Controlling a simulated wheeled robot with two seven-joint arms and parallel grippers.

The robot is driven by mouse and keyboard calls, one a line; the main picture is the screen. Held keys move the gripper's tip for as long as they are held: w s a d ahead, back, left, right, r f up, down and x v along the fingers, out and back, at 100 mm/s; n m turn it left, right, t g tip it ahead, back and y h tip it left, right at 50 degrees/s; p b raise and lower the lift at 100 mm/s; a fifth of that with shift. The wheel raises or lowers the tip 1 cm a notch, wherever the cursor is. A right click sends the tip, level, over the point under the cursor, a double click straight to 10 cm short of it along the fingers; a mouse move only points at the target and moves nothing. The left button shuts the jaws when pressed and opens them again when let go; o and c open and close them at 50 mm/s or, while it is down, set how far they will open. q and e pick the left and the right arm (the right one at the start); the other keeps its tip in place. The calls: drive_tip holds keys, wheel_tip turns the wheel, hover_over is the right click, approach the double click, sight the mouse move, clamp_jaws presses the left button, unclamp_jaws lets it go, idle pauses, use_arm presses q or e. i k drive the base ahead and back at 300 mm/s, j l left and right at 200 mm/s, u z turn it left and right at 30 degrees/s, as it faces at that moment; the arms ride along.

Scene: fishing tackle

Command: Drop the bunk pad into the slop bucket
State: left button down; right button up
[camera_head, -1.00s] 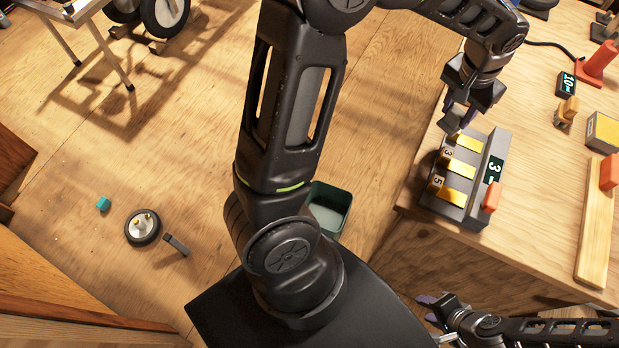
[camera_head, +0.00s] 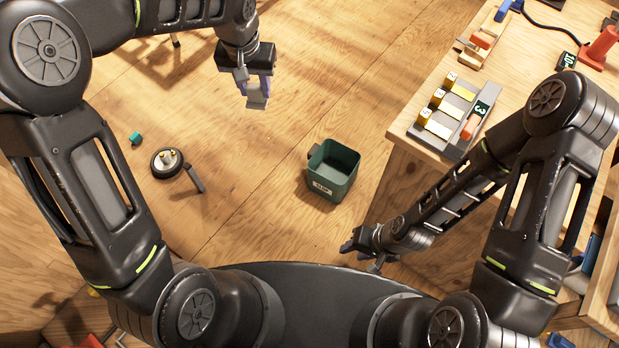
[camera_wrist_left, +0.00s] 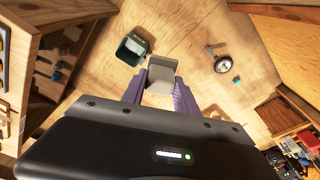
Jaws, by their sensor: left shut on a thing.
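My left gripper (camera_head: 256,86) is shut on a grey block, which I take to be the bunk pad (camera_head: 257,103). It holds the pad above the open floor, up and left of the bucket in the head view. In the left wrist view the pad (camera_wrist_left: 162,74) sits between the purple fingers. The dark green slop bucket (camera_head: 326,187) stands on the floor with its open top up and a small label on its side. The bucket also shows in the left wrist view (camera_wrist_left: 130,52), left of the pad. My right gripper (camera_head: 361,250) looks open and empty, low beside the bench.
The wooden bench (camera_head: 407,128) at right carries a grey block holder (camera_head: 462,118) with yellow strips and a display. Floor around the bucket is mostly clear.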

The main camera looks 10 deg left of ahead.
sight(331, 171)
drive_tip(key=i+j, duration=0.65)
drive_tip(key=i, duration=0.25)
drive_tip(key=z, duration=1.6)
